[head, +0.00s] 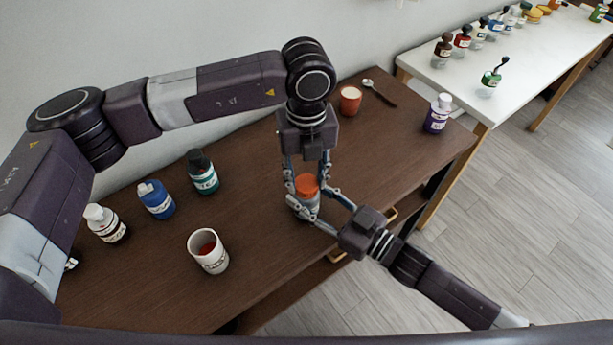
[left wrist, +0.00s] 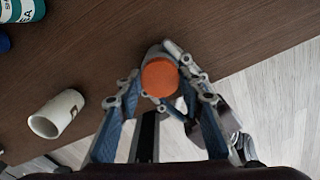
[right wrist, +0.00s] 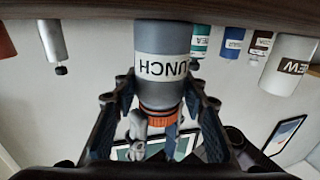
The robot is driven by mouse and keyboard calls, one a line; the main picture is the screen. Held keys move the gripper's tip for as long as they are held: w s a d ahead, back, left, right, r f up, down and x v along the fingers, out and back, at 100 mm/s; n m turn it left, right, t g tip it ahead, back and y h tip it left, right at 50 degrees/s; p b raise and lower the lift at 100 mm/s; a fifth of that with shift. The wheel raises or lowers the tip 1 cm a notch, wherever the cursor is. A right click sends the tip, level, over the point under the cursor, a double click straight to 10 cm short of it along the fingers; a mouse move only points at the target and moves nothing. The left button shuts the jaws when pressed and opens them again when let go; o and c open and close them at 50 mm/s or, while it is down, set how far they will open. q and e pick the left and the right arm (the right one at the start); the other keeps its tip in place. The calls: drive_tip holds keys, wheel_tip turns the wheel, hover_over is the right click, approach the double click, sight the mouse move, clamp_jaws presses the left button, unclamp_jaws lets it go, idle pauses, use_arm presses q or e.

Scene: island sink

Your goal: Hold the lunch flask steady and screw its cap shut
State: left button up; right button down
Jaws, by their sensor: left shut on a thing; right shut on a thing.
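The lunch flask (head: 304,209) stands upright on the dark wooden table, a grey body with an orange cap (head: 306,184) on top. In the right wrist view the flask (right wrist: 163,45) appears upside down with a white label reading "UNCH". My left gripper (head: 307,188) comes down from above, its fingers shut around the orange cap, which also shows in the left wrist view (left wrist: 160,77). My right gripper (head: 318,203) reaches in from the right and is shut on the flask body. The fingers partly hide the body. Whether the cap is fully down on the thread I cannot tell.
A white mug (head: 208,257) with red contents stands left of the flask. Behind it are a teal bottle (head: 203,178), a blue bottle (head: 157,201) and a white bottle (head: 107,226).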

use_arm(q)
drive_tip(key=m, duration=0.7)
drive_tip(key=shift+m, duration=0.4)
drive_tip(key=m, duration=0.6)
drive_tip(key=shift+m, duration=0.4)
drive_tip(key=m, duration=1.1)
drive_tip(key=shift+m, duration=0.3)
drive_tip(key=m, duration=0.4)
drive_tip(key=shift+f, duration=0.1)
drive_tip(key=o, duration=1.4)
drive_tip(key=shift+c, duration=0.2)
